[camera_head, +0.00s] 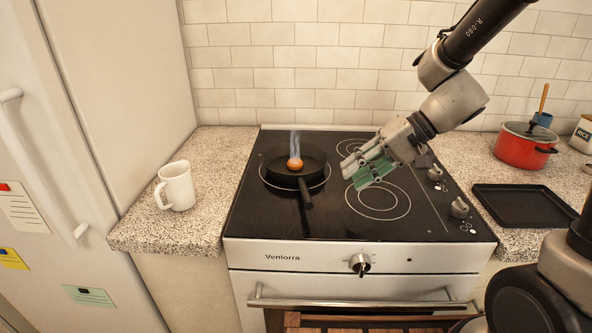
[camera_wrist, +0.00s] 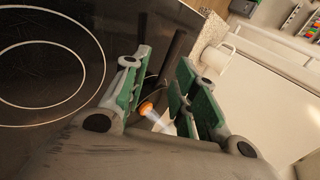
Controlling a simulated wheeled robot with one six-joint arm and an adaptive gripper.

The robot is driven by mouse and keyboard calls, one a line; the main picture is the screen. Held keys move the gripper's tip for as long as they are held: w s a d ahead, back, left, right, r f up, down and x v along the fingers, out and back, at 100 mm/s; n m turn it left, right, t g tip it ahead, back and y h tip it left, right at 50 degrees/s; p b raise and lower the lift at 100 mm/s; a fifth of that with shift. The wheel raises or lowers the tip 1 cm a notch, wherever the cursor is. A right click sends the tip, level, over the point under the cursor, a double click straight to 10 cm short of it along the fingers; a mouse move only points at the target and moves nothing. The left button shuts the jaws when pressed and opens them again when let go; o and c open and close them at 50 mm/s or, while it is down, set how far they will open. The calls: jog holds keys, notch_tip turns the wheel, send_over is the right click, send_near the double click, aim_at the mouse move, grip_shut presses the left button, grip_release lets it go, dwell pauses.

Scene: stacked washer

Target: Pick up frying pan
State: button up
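The black frying pan (camera_head: 278,174) sits on the left rear part of the dark cooktop (camera_head: 250,220). Its handle (camera_head: 306,193) points toward the cooktop's front edge. An orange round item (camera_head: 295,164) with bluish wisps above it is in the pan. My gripper (camera_head: 360,175), with green finger pads, is open and empty above the cooktop, to the right of the pan and apart from it. In the wrist view my gripper (camera_wrist: 164,60) has its fingers spread, with the dark handle (camera_wrist: 174,52) seen between them. Much of the pan is hidden there by the fingers.
A white mug (camera_head: 177,187) stands on the left counter, beside the fridge (camera_head: 110,90). A red pot (camera_head: 522,150) and a black tray (camera_head: 525,206) are on the right counter. Knobs (camera_head: 459,207) line the cooktop's right side. The front right burner is clear.

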jog(key=y, duration=0.2)
send_near(303, 186)
jog(key=shift+w+a+f+m, duration=0.2)
jog(key=shift+a+f, duration=0.2)
jog(key=shift+f, duration=0.2)
jog(key=shift+w+a+f+m, duration=0.2)
jog(key=shift+a+f, duration=0.25)
jog(key=shift+f, duration=0.15)
jog(key=x, duration=0.8)
jog(key=shift+w+a, duration=0.1)
jog(key=shift+w, duration=0.25)
grip_shut()
